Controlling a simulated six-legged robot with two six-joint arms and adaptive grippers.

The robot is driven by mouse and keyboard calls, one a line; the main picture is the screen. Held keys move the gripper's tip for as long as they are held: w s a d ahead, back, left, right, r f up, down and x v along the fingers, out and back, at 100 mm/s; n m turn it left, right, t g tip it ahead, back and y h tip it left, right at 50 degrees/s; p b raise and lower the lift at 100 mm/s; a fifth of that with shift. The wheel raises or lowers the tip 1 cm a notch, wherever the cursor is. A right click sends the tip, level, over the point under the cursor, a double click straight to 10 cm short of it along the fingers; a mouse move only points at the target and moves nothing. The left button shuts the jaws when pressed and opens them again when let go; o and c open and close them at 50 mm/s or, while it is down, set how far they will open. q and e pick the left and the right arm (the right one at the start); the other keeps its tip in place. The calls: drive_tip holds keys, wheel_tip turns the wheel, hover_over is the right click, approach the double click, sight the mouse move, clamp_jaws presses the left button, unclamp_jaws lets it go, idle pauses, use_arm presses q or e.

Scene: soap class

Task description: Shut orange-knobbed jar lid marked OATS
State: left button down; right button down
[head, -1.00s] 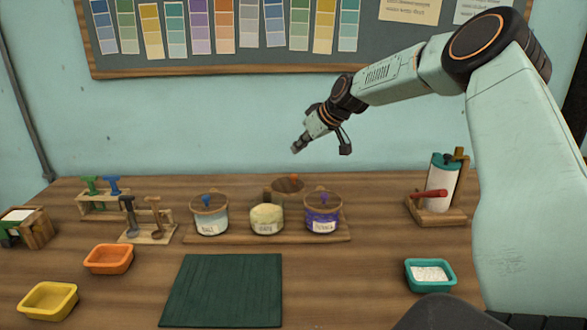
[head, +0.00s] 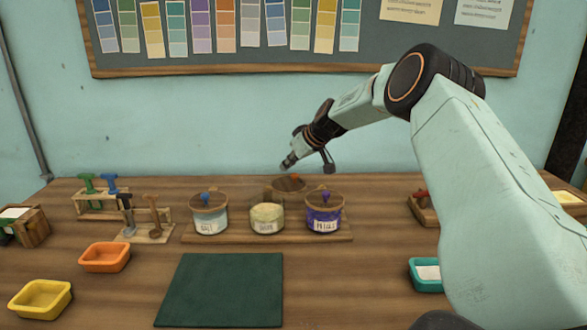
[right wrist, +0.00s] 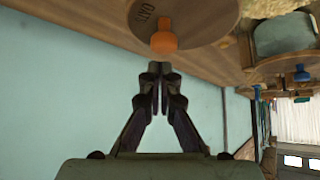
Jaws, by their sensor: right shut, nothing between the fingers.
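The open jar (head: 266,218) stands in the middle of a row of three on a wooden board, with pale contents showing at its mouth. Its label is too small to read surely. Its round brown lid (head: 288,184) is raised behind the jar, with an orange knob (head: 295,177). In the right wrist view the lid (right wrist: 200,18) reads OATS, and its orange knob (right wrist: 163,38) is just beyond my fingertips. My right gripper (head: 285,165) is shut and empty, above and behind the lid; it also shows in the right wrist view (right wrist: 160,70). My left gripper is out of view.
A jar with a blue knob (head: 209,218) stands left of the open jar and a purple jar (head: 323,217) right of it, both lidded. The board (head: 260,238) carries the jars. A green mat (head: 222,290) lies in front. The wall (head: 200,125) is behind.

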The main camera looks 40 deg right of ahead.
drive_tip(key=shift+s, duration=0.5)
drive_tip(key=shift+s+a, duration=0.15)
drive_tip(key=shift+s, duration=0.25)
drive_tip(key=shift+s+d+f, duration=0.1)
drive_tip(key=shift+d+f, duration=0.1)
drive_tip(key=shift+s+r, duration=0.1)
drive_tip(key=shift+a, duration=0.2)
drive_tip(key=shift+p, duration=0.3)
